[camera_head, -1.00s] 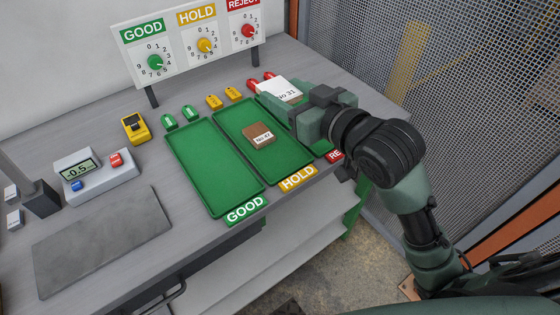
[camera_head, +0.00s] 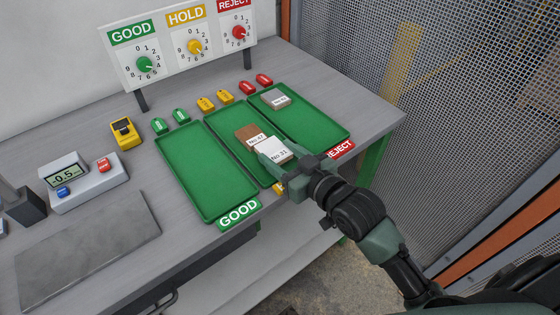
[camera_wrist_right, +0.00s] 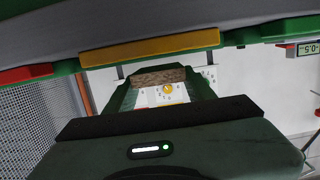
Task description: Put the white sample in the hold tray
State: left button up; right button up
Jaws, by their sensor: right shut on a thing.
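The white sample (camera_head: 274,149), labelled No 31, is between the fingers of my right gripper (camera_head: 286,160), over the near part of the hold tray (camera_head: 225,128). The gripper is shut on it. I cannot tell whether the sample touches the tray. A brown sample (camera_head: 249,134), labelled No 47, lies in the hold tray just beyond the white one and is partly covered by it. In the right wrist view, a brown grainy edge shows between the gripper's fingers (camera_wrist_right: 161,88). My left gripper is not in view.
The good tray (camera_head: 197,165) is left of the hold tray. The reject tray (camera_head: 310,118), on the right, holds a grey sample (camera_head: 276,99). Small green, yellow and red tags line the trays' far ends. A scale (camera_head: 87,190) stands at left; wire mesh is at right.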

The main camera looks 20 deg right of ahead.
jog(key=shift+f, duration=1.1)
jog(key=shift+f, duration=0.1)
jog(key=shift+s+f, duration=0.15)
jog(key=shift+f, duration=0.55)
jog(key=o, duration=1.4)
jog(key=shift+f, duration=0.2)
jog(key=shift+r, duration=0.4)
jog(key=shift+s+r, duration=0.15)
jog(key=shift+s, duration=0.2)
jog(key=shift+r+b+v, duration=0.2)
jog(key=shift+b+v, duration=0.1)
jog(key=shift+v, duration=2.5)
jog(key=shift+r+b+v, duration=0.2)
jog(key=shift+b+v, duration=0.1)
jog(key=shift+v, duration=2.55)
